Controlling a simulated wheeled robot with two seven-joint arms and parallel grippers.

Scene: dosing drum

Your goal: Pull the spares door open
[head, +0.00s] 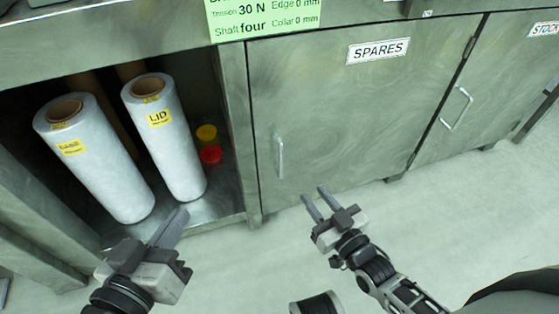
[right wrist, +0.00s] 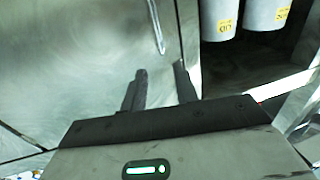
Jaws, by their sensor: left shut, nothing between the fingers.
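The spares door (head: 340,120) is a grey-green metal cabinet panel labelled SPARES (head: 378,50), and it looks closed. Its upright bar handle (head: 280,158) is near the door's left edge. The handle also shows in the right wrist view (right wrist: 156,28), beyond the fingertips. My right gripper (head: 314,193) is open and empty, below and to the right of the handle in the head view, and apart from it. My left gripper (head: 178,224) is shut and empty, in front of the open shelf bay.
Left of the door, an open bay holds two film rolls, one labelled LID (head: 165,140) and another (head: 95,165), plus yellow (head: 206,133) and red (head: 211,155) round items. A second door with a handle (head: 457,108) is at the right. The floor in front is mostly clear.

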